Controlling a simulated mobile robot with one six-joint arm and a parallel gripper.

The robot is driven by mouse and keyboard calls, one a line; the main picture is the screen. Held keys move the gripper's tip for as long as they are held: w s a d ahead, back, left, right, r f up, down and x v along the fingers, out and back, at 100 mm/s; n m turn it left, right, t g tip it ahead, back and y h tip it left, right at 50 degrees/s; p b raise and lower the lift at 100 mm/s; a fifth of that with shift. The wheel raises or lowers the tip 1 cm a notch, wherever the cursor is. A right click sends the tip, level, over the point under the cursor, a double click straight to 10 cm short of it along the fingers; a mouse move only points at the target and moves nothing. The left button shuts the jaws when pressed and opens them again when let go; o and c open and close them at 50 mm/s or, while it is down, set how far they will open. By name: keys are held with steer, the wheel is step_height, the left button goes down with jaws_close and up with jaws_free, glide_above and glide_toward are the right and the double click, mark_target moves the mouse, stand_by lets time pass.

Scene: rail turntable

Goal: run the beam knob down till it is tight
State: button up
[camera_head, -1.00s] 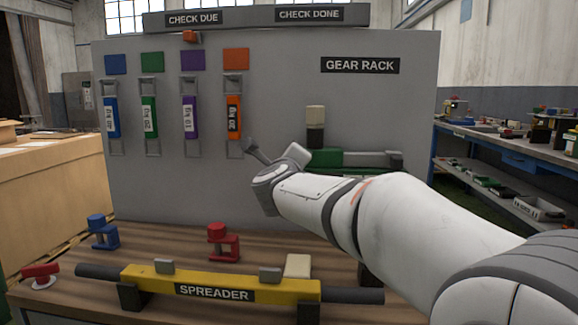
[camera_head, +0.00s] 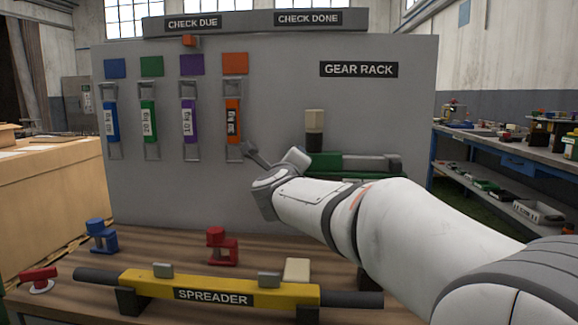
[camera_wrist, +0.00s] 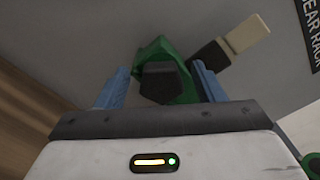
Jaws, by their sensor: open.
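In the wrist view, my gripper (camera_wrist: 160,73) is open, with its two blue fingers on either side of a dark, blocky knob (camera_wrist: 160,84). Gaps show between the knob and both fingers, and I cannot tell how deep it sits between them. The knob is in front of a green clamp body (camera_wrist: 152,50), beside a black and cream handle (camera_wrist: 232,42). In the head view, the green body (camera_head: 330,163) is on the grey panel, partly behind my arm, with the handle (camera_head: 314,128) upright above it.
The grey rack panel (camera_head: 270,100) carries several coloured hanging tags at left. A yellow spreader beam (camera_head: 140,283) lies on stands on the wooden bench, with blue and red (camera_head: 217,246) clamps behind it. A side shelf (camera_head: 500,155) stands at right.

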steer(key=s+p, duration=0.1)
steer(key=s, duration=0.6)
steer(key=shift+s+a, duration=0.15)
steer(key=shift+s, duration=0.25)
step_height(320, 180, up, 4)
steer(key=s+d+n+g+y+p, duration=0.1)
steer(key=n+y+p, duration=0.3)
steer(key=n+p, duration=0.35)
steer(key=s+d+f+n+g+h+p, duration=0.1)
steer(key=s+d+f+n+g+p, duration=0.1)
steer(key=s+d+n+g+p, duration=0.5)
steer(key=s+d+f+n+g+h+p, duration=0.2)
steer(key=s+d+n+g+p, duration=0.5)
steer(key=s+d+n+p, duration=0.4)
steer(key=s+d+p, duration=0.1)
steer(key=s+p, duration=0.3)
steer(key=s, duration=0.4)
